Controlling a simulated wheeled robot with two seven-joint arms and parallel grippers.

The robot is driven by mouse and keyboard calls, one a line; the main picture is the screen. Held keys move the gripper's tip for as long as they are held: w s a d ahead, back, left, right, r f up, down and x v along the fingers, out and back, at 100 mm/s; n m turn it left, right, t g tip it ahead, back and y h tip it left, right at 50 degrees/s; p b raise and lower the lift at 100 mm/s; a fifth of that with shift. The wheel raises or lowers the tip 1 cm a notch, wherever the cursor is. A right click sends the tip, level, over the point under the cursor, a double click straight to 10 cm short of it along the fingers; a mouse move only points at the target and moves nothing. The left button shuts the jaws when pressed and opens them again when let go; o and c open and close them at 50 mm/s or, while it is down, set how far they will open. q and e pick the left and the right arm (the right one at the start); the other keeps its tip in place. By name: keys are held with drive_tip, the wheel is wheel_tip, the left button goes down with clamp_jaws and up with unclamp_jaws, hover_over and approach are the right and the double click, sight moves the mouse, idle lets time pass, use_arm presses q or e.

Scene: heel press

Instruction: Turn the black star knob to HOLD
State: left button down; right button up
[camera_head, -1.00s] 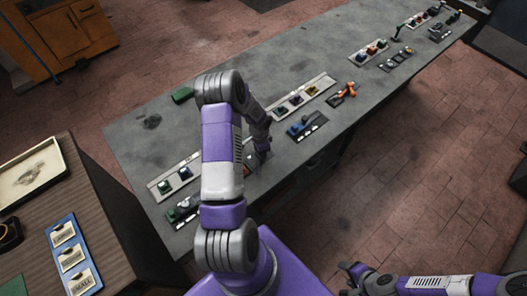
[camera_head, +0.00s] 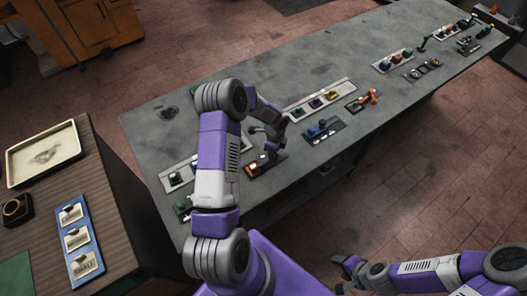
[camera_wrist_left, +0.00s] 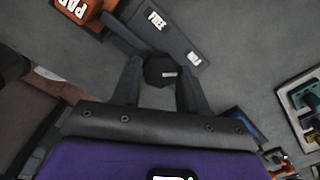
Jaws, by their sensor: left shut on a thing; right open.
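The black star knob (camera_wrist_left: 160,70) sits between my left gripper's (camera_wrist_left: 158,82) two fingers in the left wrist view, on a dark plate (camera_wrist_left: 182,43). A white "FREE" label (camera_wrist_left: 157,20) is on the plate above the knob. A second small white label (camera_wrist_left: 195,58) to its right is partly cut off and unreadable. In the head view my left gripper (camera_head: 270,147) is low over the bench beside an orange part, and hides the knob. The left gripper is shut on the knob. My right gripper (camera_head: 346,266) is open and empty above the floor, lower right.
The orange part (camera_head: 254,168) sits beside the knob; its lettering (camera_wrist_left: 75,8) shows in the left wrist view. Several other control panels line the long grey bench (camera_head: 300,75). A brown table (camera_head: 110,190) with a tray (camera_head: 45,152) and blue label board (camera_head: 78,246) stands left.

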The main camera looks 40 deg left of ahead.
idle(0.3)
use_arm(q)
drive_tip(key=c, duration=0.6)
unclamp_jaws()
wheel_tip(320, 180, up, 8)
drive_tip(key=shift+f, duration=0.15)
idle(0.6)
